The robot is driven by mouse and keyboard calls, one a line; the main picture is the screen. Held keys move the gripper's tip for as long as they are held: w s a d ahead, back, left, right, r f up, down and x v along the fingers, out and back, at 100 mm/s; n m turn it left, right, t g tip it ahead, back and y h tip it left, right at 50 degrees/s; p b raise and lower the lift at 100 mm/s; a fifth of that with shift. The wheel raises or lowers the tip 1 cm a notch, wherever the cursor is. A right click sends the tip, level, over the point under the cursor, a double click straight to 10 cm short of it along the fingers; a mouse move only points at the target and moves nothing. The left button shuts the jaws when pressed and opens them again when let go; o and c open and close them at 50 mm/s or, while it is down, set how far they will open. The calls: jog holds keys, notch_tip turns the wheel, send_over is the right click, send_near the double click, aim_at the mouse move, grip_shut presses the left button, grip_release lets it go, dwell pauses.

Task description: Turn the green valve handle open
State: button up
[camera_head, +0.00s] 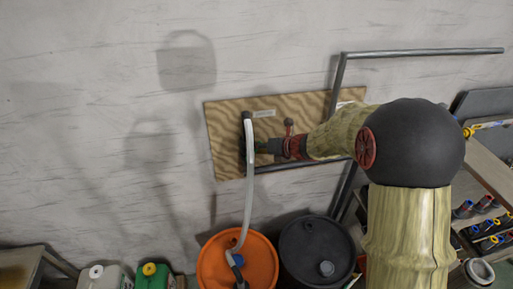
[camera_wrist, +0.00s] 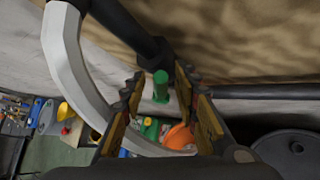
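The green valve handle (camera_wrist: 160,86) shows in the wrist view as a short green cylinder below a dark pipe (camera_wrist: 130,25). My gripper (camera_wrist: 160,75) is open, with one finger on each side of the handle and a visible gap to both. I cannot tell how deep the handle sits between the fingers. In the head view my gripper (camera_head: 262,146) reaches left to the pipe on the wooden wall board (camera_head: 228,125).
A pale hose (camera_head: 249,185) hangs from the pipe to an orange drum (camera_head: 262,255), close to my gripper. A black drum (camera_head: 312,245) stands beside it. A dark metal rail (camera_head: 420,52) runs along the wall. A shelf with tools (camera_head: 485,215) is at right.

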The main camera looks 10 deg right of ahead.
jog(key=v, duration=1.2)
